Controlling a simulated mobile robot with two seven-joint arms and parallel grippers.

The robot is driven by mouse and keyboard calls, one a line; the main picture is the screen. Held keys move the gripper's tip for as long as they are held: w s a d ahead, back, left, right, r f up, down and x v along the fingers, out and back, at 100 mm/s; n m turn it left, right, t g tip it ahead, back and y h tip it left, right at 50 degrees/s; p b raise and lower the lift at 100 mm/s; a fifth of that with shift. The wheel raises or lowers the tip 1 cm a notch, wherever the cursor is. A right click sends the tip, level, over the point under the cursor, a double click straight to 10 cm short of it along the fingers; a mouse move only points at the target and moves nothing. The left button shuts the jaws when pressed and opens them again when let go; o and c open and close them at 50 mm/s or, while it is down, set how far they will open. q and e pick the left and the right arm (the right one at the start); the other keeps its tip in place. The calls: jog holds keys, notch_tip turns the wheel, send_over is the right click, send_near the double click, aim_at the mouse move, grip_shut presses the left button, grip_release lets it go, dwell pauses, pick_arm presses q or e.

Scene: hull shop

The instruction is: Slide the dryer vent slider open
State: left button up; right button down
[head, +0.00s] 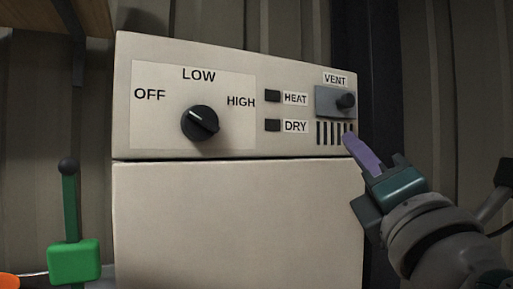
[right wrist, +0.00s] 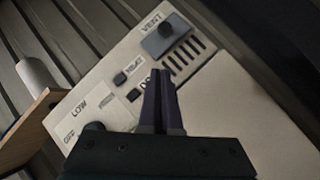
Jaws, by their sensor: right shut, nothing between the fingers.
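The fingers also show in the right wrist view (right wrist: 161,82). It is apart from the knob. My left gripper is not in view.
The panel also has a round dial (head: 200,124) and two dark buttons, HEAT (head: 272,96) and DRY (head: 272,125). A green lever (head: 72,262) stands at the lower left. A dark post (head: 368,60) stands behind the dryer's right side.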

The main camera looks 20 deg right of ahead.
jog(key=b+v, duration=0.1)
jog(key=v, duration=0.2)
jog(key=shift+s+a+f, duration=0.1)
jog(key=shift+s+f, duration=0.05)
jog(key=shift+s, duration=0.1)
